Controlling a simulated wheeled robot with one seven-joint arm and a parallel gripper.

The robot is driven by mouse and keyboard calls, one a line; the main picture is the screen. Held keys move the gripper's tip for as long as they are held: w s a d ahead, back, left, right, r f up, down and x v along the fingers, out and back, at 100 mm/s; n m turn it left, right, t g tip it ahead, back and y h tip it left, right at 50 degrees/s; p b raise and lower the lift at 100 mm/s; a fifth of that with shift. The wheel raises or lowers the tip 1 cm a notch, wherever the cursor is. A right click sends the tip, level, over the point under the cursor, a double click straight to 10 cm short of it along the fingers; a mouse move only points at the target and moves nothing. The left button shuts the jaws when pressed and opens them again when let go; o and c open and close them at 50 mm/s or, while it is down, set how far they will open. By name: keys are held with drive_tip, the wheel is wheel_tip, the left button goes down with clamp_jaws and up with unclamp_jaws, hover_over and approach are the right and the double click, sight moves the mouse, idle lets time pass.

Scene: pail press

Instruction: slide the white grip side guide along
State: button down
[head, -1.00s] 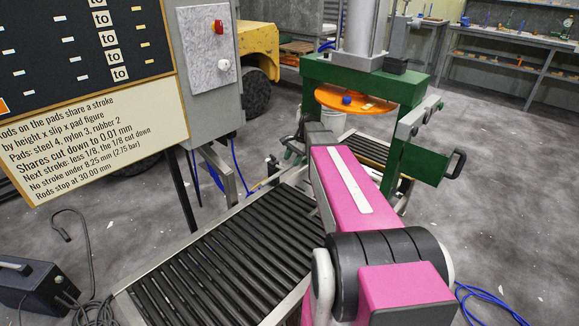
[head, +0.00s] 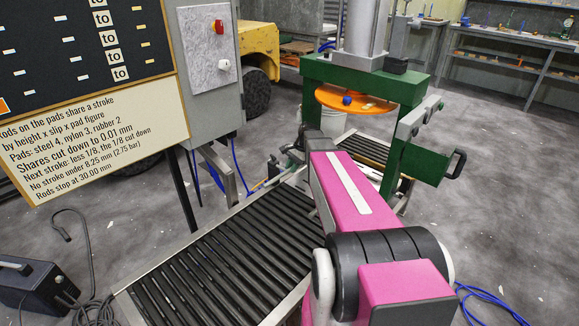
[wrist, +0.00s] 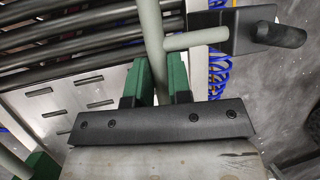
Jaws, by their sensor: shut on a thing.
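In the wrist view, my gripper (wrist: 160,78) has its two green fingers on either side of a pale grey-white upright grip (wrist: 151,42), shut on it. The grip belongs to the side guide. A pale cross rod (wrist: 188,40) runs right from it to a black bracket and dark knob (wrist: 280,34). The lower end of the grip is hidden between the fingers. In the head view, my gripper (head: 292,156) is small and partly hidden by my pink arm, beside the far end of the roller conveyor (head: 225,255).
The green press frame (head: 395,135) with an orange disc (head: 350,100) stands beyond the conveyor. A sign board (head: 90,140) and grey control box (head: 207,60) stand left. Blue cables (head: 490,305) lie on the floor at right.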

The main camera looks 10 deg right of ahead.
drive_tip(key=s+d, duration=0.1)
drive_tip(key=s, duration=0.1)
drive_tip(key=shift+s+d, duration=0.3)
drive_tip(key=shift+d, duration=0.1)
drive_tip(key=c, duration=1.1)
unclamp_jaws()
drive_tip(key=shift+o, duration=0.2)
drive_tip(key=shift+r, duration=0.15)
drive_tip(key=v, duration=0.7)
drive_tip(key=shift+r, duration=0.1)
